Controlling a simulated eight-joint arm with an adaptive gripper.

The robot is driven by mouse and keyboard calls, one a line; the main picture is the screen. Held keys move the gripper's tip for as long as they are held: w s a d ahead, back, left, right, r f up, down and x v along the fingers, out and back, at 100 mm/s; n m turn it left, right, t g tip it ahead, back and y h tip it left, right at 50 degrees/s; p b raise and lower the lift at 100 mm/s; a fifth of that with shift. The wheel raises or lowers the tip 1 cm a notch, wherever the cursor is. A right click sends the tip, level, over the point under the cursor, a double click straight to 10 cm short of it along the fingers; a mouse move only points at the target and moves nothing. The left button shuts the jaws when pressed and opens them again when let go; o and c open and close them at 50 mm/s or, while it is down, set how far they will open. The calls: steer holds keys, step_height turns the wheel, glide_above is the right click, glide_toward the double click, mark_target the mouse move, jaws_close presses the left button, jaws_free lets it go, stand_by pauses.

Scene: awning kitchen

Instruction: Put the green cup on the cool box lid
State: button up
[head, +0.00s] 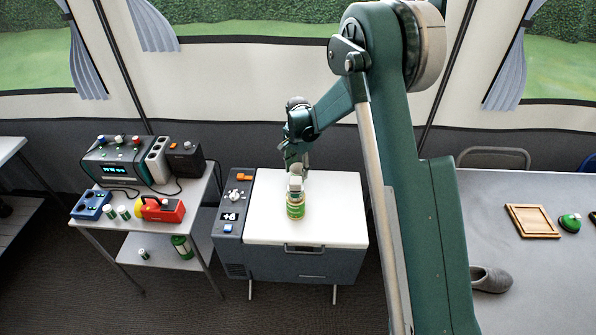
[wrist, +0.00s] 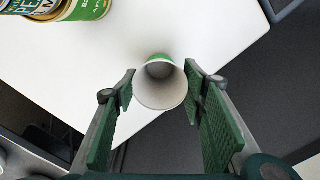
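The green cup (wrist: 160,86), white inside, sits mouth toward the camera between the fingertips of my gripper (wrist: 160,77) in the wrist view. Its rim spans the gap, and both pads appear to meet its sides. Below it is the white cool box lid (wrist: 225,25), with the cup over an edge of it. Whether its base touches the lid cannot be told. In the head view, my gripper (head: 298,163) is low over the back part of the lid (head: 335,215). The cup is not clearly distinguishable there, near the jar.
A green-labelled jar (head: 295,207) stands on the lid in front of my gripper. The control panel (head: 233,205) borders the lid's left. A cluttered side table (head: 200,195) stands left. The lid's right side is clear.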

steer(key=shift+f, duration=0.2)
steer(key=o, duration=0.6)
steer(key=shift+r, duration=0.1)
step_height(320, 180, up, 12)
steer(key=shift+r+p, duration=0.1)
steer(key=shift+p, duration=0.65)
stand_by(0.6)
